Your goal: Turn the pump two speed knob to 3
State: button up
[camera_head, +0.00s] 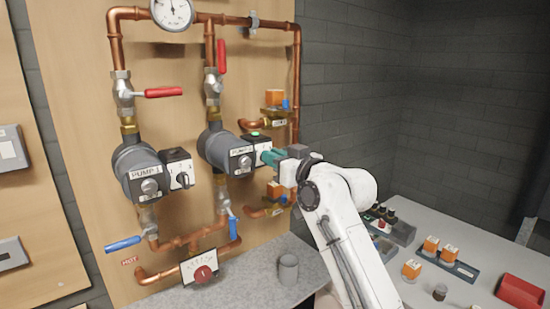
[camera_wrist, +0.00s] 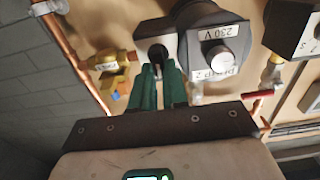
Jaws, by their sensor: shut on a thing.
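Pump two (camera_head: 215,148) is a grey round pump on the wooden board, labelled PUMP 2. The green fingers (camera_wrist: 160,72) are shut on the dark speed knob (camera_wrist: 157,53) on the box face. The knob's pointer and most of the scale are hidden, so its setting cannot be read.
Pump one (camera_head: 133,165), with its own knob (camera_head: 183,181), is to the left. Red-handled valves (camera_head: 163,92) and copper pipes surround the pumps. A grey cup (camera_head: 288,270) stands on the ledge below. Orange-topped parts (camera_head: 430,243) lie on the right bench.

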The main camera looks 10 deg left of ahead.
grip_shut()
jog(key=shift+m, duration=0.3)
jog(key=m+p, duration=0.1)
jog(key=m, duration=0.1)
jog(key=m+p, duration=0.1)
jog(key=m, duration=0.2)
jog(key=m+p, duration=0.1)
jog(key=m, duration=0.2)
jog(key=shift+w+d+f+p, duration=0.15)
jog(key=shift+w+d+p, duration=0.15)
jog(key=shift+f+m, duration=0.1)
jog(key=shift+m, duration=0.2)
jog(key=o, duration=0.6)
grip_release()
jog(key=b+v, duration=0.2)
jog(key=v, duration=0.9)
jog(key=shift+b, duration=0.35)
